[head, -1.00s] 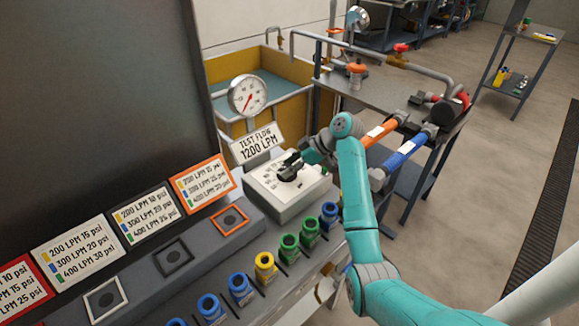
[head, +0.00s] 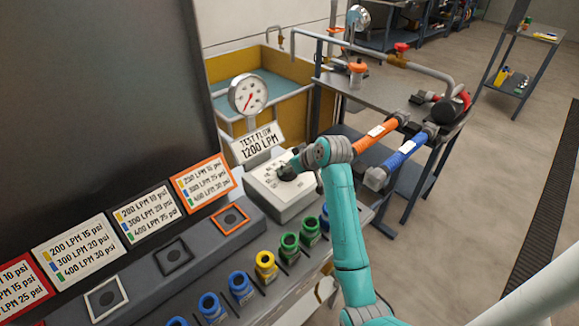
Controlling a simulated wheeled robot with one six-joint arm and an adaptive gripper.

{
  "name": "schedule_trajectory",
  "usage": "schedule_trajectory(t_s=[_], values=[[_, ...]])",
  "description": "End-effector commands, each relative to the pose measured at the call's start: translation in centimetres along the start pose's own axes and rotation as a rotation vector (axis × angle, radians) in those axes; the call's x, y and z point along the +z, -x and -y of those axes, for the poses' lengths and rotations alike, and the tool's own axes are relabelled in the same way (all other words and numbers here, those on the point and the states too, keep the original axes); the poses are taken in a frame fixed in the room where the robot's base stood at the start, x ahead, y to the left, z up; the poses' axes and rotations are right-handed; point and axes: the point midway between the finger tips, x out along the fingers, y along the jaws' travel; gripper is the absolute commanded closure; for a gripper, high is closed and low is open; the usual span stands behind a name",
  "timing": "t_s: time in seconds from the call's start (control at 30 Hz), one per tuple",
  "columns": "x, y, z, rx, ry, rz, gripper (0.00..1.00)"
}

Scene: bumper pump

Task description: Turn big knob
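The big knob (head: 284,173) is dark and sits on top of a pale control box (head: 294,208) with a printed dial, at the right end of the bench. My gripper (head: 292,164) is at the knob, reaching in from the right. Its dark fingers overlap the dark knob, so I cannot tell whether they are closed on it or only touching it. My arm's wrist covers the right part of the box.
A "TEST FLOW 1200 LPM" sign (head: 258,143) and a round gauge (head: 248,94) stand behind the box. Several coloured fittings line the bench front, including a yellow one (head: 265,262). Orange (head: 376,135) and blue (head: 407,149) handles project toward my arm at right.

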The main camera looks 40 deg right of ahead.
Motion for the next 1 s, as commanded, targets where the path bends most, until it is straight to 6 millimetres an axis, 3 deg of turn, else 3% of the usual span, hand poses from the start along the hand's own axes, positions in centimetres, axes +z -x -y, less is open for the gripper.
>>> schedule_trajectory(t_s=[0.37, 0.87, 0.9, 0.97, 1.0], values=[[0.00, -0.04, 0.16, 0.099, -0.098, 0.001, 0.87], [0.03, -0.04, 0.13, 0.110, -0.110, 0.002, 0.87], [0.03, -0.05, 0.13, 0.110, -0.110, 0.002, 0.42], [0.03, -0.05, 0.13, 0.110, -0.110, 0.002, 0.27], [0.03, -0.04, 0.13, 0.110, -0.110, 0.002, 0.26]])
